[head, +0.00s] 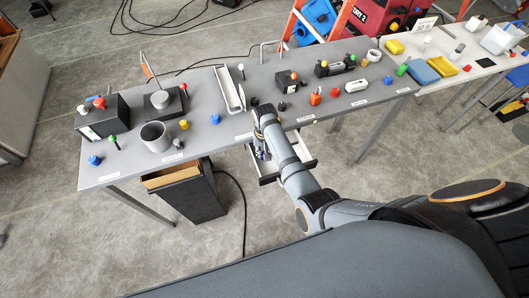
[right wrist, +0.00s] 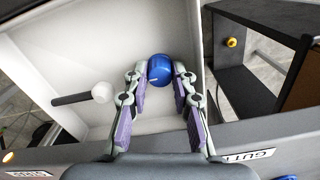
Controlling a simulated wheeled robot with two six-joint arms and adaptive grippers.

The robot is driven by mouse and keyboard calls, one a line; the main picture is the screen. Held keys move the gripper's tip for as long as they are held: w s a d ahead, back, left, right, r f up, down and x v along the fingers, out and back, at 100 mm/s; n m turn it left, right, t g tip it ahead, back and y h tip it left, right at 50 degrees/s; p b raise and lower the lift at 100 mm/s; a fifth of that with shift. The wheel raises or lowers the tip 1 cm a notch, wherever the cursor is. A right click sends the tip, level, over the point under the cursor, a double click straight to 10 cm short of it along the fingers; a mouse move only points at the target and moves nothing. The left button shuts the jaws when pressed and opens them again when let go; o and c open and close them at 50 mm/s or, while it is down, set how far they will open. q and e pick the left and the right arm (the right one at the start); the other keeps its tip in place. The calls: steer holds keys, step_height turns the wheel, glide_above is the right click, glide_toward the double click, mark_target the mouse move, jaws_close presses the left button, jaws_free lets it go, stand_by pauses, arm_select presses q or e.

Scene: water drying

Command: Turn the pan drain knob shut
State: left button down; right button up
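A round blue knob (right wrist: 160,70) shows inside the white-walled pan (right wrist: 45,50) in the right wrist view. My right gripper (right wrist: 161,72) has one fingertip on each side of the knob, and both seem to touch it. A dark lever with a white ball end (right wrist: 101,92) sticks out to the left of the knob inside the pan. In the head view the pan (head: 306,164) hangs below the table's front edge, and my right gripper (head: 262,153) reaches down into it. The knob is hidden there by my arm. My left gripper is not in view.
The grey table (head: 225,133) carries several devices, including a grey cup (head: 155,136) and a long white trough (head: 229,92). A dark bin (head: 190,192) stands beneath it. In the right wrist view the table edge (right wrist: 270,135) runs close by my gripper.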

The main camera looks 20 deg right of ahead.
jaws_close()
steer(key=n+p, duration=0.2)
steer(key=p, duration=0.1)
steer(key=shift+r+n, duration=0.2)
steer(key=shift+n, duration=0.1)
steer(key=n+p, duration=0.3)
steer(key=n, duration=0.1)
steer(key=shift+n, duration=0.3)
steer(key=n+p, duration=0.2)
steer(key=n, duration=0.3)
steer(key=shift+s+f, duration=0.1)
steer(key=shift+f, duration=0.05)
steer(key=n+p, duration=0.1)
steer(key=n, duration=0.4)
steer(key=shift+f+p, duration=0.1)
steer(key=shift+p, duration=0.2)
steer(key=shift+n, duration=0.5)
steer(key=o, duration=0.7)
jaws_free()
